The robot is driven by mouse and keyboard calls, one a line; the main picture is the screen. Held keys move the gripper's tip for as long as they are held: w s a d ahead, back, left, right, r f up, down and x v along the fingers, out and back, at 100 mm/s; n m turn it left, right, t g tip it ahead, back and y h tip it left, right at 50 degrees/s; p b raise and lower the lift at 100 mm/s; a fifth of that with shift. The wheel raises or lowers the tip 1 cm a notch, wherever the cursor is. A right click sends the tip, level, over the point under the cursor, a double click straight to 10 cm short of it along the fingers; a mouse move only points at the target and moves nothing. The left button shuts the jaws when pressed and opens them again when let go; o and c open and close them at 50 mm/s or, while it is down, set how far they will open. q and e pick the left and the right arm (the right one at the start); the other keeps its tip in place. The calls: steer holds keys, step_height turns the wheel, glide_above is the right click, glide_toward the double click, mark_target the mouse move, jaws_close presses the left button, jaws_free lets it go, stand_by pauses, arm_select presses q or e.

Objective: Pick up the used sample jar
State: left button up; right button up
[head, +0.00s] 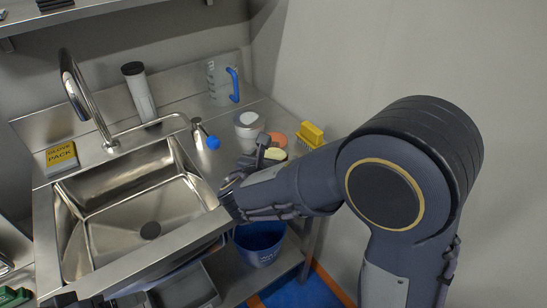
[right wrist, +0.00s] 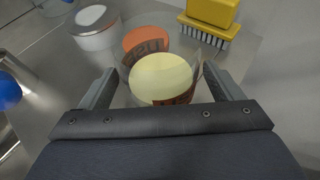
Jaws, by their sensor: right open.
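An orange-topped jar (right wrist: 147,39) with a similar label stands just behind.
A white-lidded container (right wrist: 95,22) and a yellow brush (right wrist: 212,20) stand close behind the jars. A sink (head: 140,215) with a tap lies to the left. A measuring jug (head: 221,84) stands at the back. A blue bucket (head: 260,245) is below the counter.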

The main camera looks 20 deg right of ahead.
steer(key=shift+w+d+f, duration=0.3)
steer(key=shift+w, duration=0.2)
steer(key=c, duration=1.2)
steer(key=shift+r, duration=0.1)
